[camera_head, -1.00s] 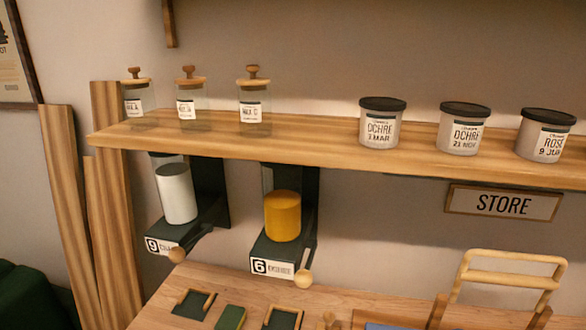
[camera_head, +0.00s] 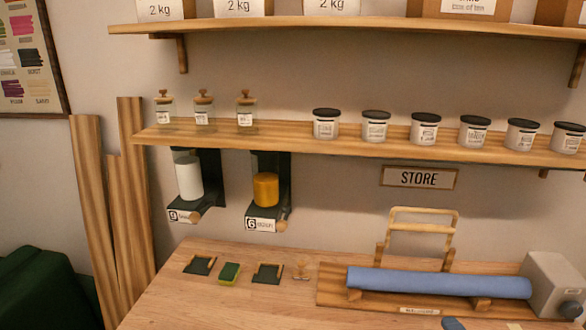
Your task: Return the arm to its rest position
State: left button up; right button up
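Neither of my grippers nor any part of my arms shows in the head view. The pigment table (camera_head: 190,305) spans the lower part of the picture. On it a blue roll (camera_head: 440,283) lies across a wooden stand (camera_head: 335,298). Two dispensers hang under the middle shelf, one with white contents (camera_head: 189,178) marked 9 and one with yellow-orange contents (camera_head: 265,189) marked 6.
The middle shelf (camera_head: 280,136) holds small wood-lidded jars (camera_head: 204,112) and several black-lidded tubs (camera_head: 375,126). A green-and-yellow block (camera_head: 229,273) lies between two dark trays. A grey box (camera_head: 553,283) stands at the right. The table's left front is bare.

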pick_arm(q)
jog(key=f+b, duration=0.3)
jog(key=w+f+b, duration=0.1)
jog(key=shift+d+f, duration=0.25)
jog(key=shift+d, duration=0.05)
pick_arm(e)
jog(key=s+a+f+m+g+y, duration=0.2)
jog(key=s+a+f+m+g, duration=0.4)
jog(key=s+a+f+m, duration=0.8)
jog(key=s+a+f, duration=0.2)
jog(key=a+f, duration=0.1)
jog(key=f, duration=0.3)
jog(key=shift+s+m+y, duration=0.2)
jog(key=shift+m+y, duration=0.1)
jog(key=shift+y, duration=0.1)
pick_arm(q)
jog(key=shift+s, duration=0.1)
pick_arm(e)
jog(key=shift+a, duration=0.1)
